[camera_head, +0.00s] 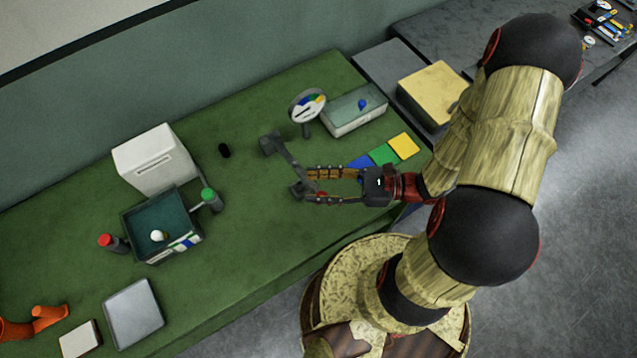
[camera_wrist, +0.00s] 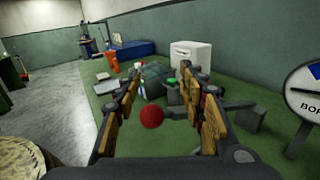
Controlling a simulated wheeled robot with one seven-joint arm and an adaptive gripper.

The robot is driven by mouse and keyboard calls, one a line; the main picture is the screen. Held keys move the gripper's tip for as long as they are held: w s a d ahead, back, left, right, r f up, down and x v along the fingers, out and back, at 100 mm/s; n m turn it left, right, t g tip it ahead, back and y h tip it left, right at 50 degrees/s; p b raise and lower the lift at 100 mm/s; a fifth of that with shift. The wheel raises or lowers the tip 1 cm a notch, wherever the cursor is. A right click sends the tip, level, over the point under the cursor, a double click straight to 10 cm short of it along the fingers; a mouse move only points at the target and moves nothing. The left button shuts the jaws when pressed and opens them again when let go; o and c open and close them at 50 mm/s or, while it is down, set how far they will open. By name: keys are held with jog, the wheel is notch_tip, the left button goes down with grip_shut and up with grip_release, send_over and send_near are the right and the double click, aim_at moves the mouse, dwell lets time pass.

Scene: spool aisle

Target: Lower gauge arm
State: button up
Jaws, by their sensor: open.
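The gauge arm (camera_head: 285,160) is a dark grey bar running from a grey pivot block (camera_head: 270,143) on the green bench toward my gripper. Its red ball knob shows between my fingers in the wrist view (camera_wrist: 152,116); in the head view it is mostly hidden by the fingers. My gripper (camera_head: 310,186) is open, with its brown-padded fingers either side of the knob. I cannot tell whether a finger touches it. The round dial gauge (camera_head: 307,105) stands behind the arm, and part of its white face shows at the right of the wrist view (camera_wrist: 304,90).
A white box (camera_head: 155,158) and a dark tray (camera_head: 150,215) with red and green knobbed posts stand left. The bench between is mostly clear.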

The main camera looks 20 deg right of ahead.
jog(key=shift+d, duration=0.1)
jog(key=v, duration=1.1)
jog(key=shift+s+d, duration=0.15)
jog(key=shift+d, duration=0.25)
